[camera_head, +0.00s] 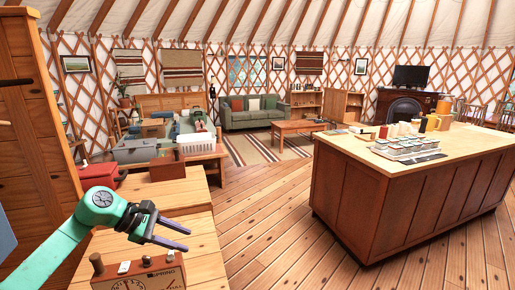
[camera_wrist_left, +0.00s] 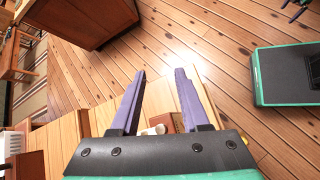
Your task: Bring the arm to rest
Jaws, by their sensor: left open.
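My left gripper (camera_head: 184,239) is open and empty in the head view. Its green arm comes in from the lower left, and its purple fingers point right. It is above the pale wooden counter (camera_head: 190,205), near a wooden box (camera_head: 155,275) lettered SPRING with a dial. In the left wrist view the two fingers (camera_wrist_left: 160,76) stand apart with nothing between their tips. Part of a reddish box shows below them, with the counter's edge and the plank floor beyond. My right gripper is not in the head view; a small dark piece at the wrist view's top right corner may be part of it.
A red item (camera_head: 98,174) and a brown block (camera_head: 167,167) stand on the counter behind the gripper. A tall wooden cabinet (camera_head: 35,150) is at the left. A large island (camera_head: 400,200) with jars stands at the right. Open floor (camera_head: 265,225) lies between counter and island.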

